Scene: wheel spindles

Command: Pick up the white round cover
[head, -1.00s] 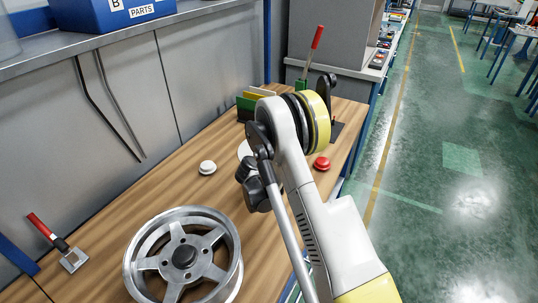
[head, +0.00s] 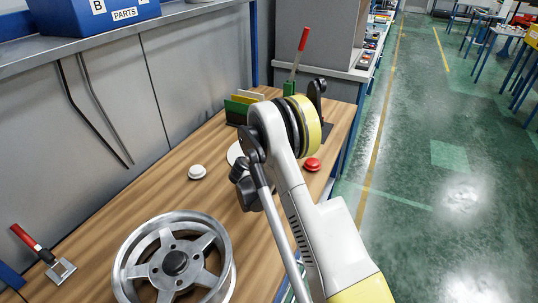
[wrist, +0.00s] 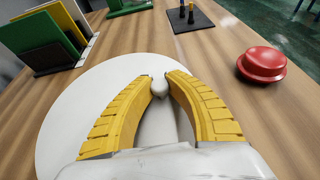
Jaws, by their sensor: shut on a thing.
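The white round cover (wrist: 75,115) is a wide flat disc with a small knob (wrist: 159,86) standing at its middle. In the wrist view the yellow fingers of my gripper (wrist: 160,82) close around this knob from both sides. In the head view only a small edge of the cover (head: 234,153) shows; my arm hides the rest. I cannot tell whether the cover touches the wooden bench or is slightly above it.
A red round button (wrist: 262,64) is right of the cover. A green and yellow rack (wrist: 45,38) stands beyond it at left. A small white button (head: 197,172), a metal wheel (head: 174,263) and a red-handled tool (head: 45,250) are on the bench (head: 150,197).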

